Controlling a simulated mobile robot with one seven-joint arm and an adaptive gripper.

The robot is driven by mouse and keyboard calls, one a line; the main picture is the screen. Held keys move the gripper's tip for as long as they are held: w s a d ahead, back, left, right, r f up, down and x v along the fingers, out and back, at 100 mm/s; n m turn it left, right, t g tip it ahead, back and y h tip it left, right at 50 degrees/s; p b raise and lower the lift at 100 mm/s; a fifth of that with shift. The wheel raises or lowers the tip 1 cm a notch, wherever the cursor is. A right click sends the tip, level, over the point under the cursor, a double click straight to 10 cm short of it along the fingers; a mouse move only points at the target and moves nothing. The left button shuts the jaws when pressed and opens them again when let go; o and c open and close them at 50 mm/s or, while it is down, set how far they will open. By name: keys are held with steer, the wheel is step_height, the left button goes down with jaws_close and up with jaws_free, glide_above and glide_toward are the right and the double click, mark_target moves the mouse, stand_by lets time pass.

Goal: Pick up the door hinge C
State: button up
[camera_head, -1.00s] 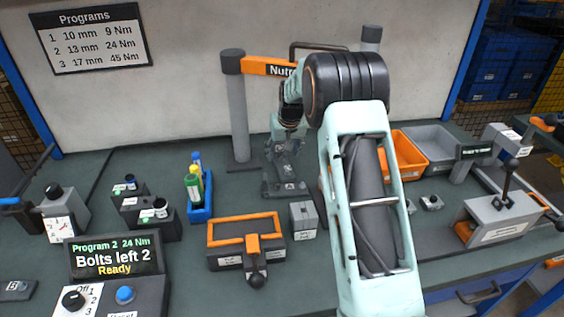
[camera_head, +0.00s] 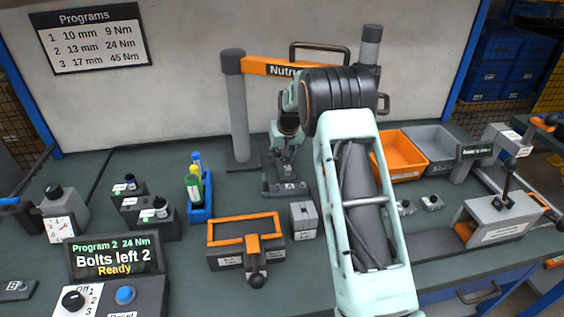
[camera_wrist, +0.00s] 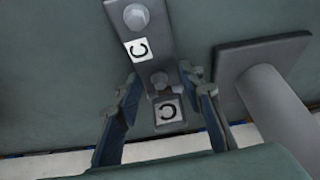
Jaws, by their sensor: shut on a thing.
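The door hinge C (camera_wrist: 151,55) is a dark grey piece with bolt heads and two white labels marked C, seen in the wrist view. My gripper (camera_wrist: 163,82) has one finger on each side of it and is shut on it around its lower bolt. In the head view my gripper (camera_head: 286,170) points down at the back middle of the bench, left of my forearm. There the hinge is mostly hidden by the gripper, and I cannot tell whether it is clear of the surface.
A grey post (camera_head: 239,120) with a flat foot stands close left of my gripper; an orange beam (camera_head: 268,67) crosses above. A blue tray with bottles (camera_head: 200,208), an orange-rimmed fixture (camera_head: 246,240) and a grey block (camera_head: 304,220) stand in front. Orange (camera_head: 401,155) and grey (camera_head: 434,148) bins are right.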

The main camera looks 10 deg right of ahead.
jaws_close()
steer(key=shift+r, duration=0.1)
steer(key=shift+r, duration=0.1)
